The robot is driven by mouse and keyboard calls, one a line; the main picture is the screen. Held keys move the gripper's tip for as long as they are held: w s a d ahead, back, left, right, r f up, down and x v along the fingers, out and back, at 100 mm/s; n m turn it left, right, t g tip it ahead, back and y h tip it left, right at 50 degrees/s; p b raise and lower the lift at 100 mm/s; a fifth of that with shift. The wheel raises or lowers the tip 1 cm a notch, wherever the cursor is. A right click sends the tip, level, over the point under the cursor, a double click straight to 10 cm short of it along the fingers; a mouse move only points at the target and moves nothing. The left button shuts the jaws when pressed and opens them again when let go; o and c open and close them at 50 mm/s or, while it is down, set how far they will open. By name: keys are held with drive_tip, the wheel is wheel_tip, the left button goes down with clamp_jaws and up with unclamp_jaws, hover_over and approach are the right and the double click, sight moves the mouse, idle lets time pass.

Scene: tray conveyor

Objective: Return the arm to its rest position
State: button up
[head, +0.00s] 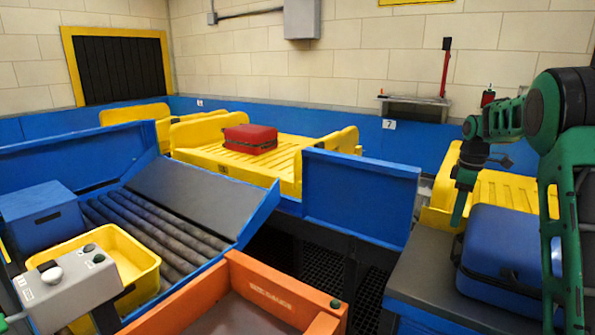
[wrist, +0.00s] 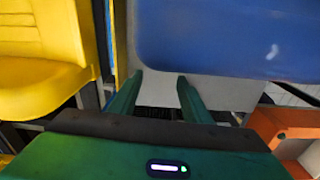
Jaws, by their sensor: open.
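My arm comes in from the right edge of the head view, green and black, raised and bent. My gripper (head: 461,205) points down beside the left end of a blue suitcase (head: 505,245). In the wrist view my gripper (wrist: 158,88) has its two green fingers apart with nothing held between them. The blue suitcase (wrist: 240,38) fills the upper right of that view, just beyond the fingertips. I cannot tell whether a finger touches it.
The suitcase rests on a grey-topped counter (head: 425,270). A yellow tray (head: 505,188) stands behind it. A red suitcase (head: 250,138) lies on another yellow tray (head: 215,157). A blue panel (head: 360,195), rollers (head: 150,230) and an orange bin (head: 285,290) stand left of the arm.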

drive_tip(key=s+a+r+m+t, duration=0.2)
drive_tip(key=s+a+r+m, duration=0.25)
drive_tip(key=s+a, duration=0.65)
drive_tip(key=s+a+f+m+t, duration=0.1)
drive_tip(key=s+a+f+m, duration=0.2)
drive_tip(key=s, duration=0.5)
drive_tip(key=s+a+m+t, duration=0.15)
drive_tip(key=s+a, duration=0.25)
drive_tip(key=s, duration=0.4)
drive_tip(key=s+d+f+m+g, duration=0.1)
drive_tip(key=s+d+m, duration=0.3)
drive_tip(key=s, duration=0.5)
drive_tip(key=s+d+f+m+g, duration=0.2)
drive_tip(key=s+d+m+g, duration=0.1)
drive_tip(key=s+d, duration=0.4)
drive_tip(key=s, duration=0.3)
drive_tip(key=shift+m+g, duration=0.35)
drive_tip(key=shift+m, duration=0.05)
drive_tip(key=shift+d+f, duration=0.1)
drive_tip(key=c, duration=0.3)
drive_tip(key=shift+s+d, duration=0.1)
